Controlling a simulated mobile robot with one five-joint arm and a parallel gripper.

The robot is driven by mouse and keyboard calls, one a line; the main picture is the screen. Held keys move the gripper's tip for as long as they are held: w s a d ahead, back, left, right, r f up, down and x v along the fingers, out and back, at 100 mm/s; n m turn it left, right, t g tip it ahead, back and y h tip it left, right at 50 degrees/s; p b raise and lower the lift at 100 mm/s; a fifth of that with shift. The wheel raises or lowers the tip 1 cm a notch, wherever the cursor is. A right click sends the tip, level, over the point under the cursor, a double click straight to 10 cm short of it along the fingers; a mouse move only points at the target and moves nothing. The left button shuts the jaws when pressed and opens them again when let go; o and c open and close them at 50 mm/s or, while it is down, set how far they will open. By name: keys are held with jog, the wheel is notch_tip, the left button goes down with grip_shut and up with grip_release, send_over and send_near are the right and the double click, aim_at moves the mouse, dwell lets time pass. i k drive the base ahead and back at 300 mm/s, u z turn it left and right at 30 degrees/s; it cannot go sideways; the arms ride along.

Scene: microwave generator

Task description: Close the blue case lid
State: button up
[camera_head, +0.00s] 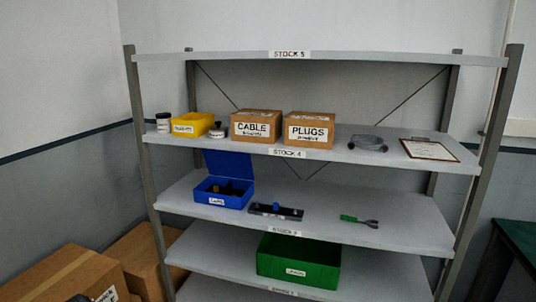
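The blue case (212,199) stands on the middle shelf, towards its left end, with a white label on its front. Its lid (228,164) is open and stands up at the back, leaning slightly. Dark and brownish contents show inside the case, too small to make out. My gripper is not in view.
Right of the case on the shelf (400,228) lie a dark flat tool with a blue knob (276,210) and a green-handled tool (358,220). The shelf above (390,157) holds a yellow bin (190,124) and two cardboard boxes (256,125). A green bin (298,262) stands below.

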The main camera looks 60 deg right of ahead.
aim_at(239, 165)
jog(key=u, duration=0.05)
jog(key=k, duration=0.55)
jog(key=z, duration=0.75)
jog(key=i, duration=1.05)
jog(key=z, duration=0.75)
